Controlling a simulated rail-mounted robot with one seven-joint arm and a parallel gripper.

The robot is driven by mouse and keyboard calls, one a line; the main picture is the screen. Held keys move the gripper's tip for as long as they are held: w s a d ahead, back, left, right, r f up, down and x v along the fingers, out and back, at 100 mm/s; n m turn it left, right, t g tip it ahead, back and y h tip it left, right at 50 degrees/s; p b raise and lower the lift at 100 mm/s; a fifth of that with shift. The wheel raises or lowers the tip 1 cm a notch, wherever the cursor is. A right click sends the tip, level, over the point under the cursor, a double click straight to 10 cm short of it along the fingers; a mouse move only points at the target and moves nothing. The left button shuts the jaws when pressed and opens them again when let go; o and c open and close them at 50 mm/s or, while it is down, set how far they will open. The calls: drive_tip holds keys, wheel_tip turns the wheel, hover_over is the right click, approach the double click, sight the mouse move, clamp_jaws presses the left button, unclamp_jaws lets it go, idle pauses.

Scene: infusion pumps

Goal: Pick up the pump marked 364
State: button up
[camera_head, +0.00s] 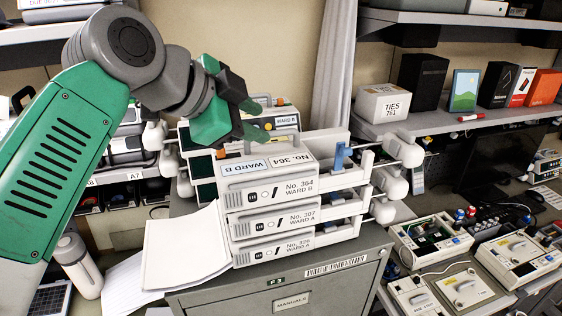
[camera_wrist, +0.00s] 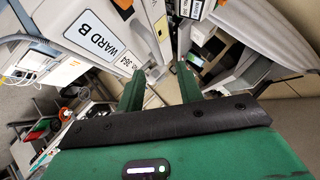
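The pump marked No. 364, WARD B (camera_head: 298,187), is the top one of a stack of white pumps. Its top carries WARD B and No. 364 labels, which also show on the pump (camera_wrist: 92,36) at the upper left of the wrist view. Under it are pump No. 307 (camera_head: 299,217) and, lowest, the pump that seems marked 326 (camera_head: 291,245).
The stack stands on a grey cabinet (camera_head: 320,276) beside an open booklet (camera_head: 185,250). Another WARD B pump (camera_head: 285,122) is close behind. White side rails with round ends (camera_head: 403,150) stick out right. A white bottle (camera_head: 78,262) is at the left. Shelves flank the area.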

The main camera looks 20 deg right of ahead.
sight(279, 131)
drive_tip(key=p+x, duration=0.1)
drive_tip(key=x, duration=0.4)
drive_tip(key=shift+s+d, duration=0.15)
clamp_jaws()
drive_tip(key=shift+r, duration=0.15)
idle(1.0)
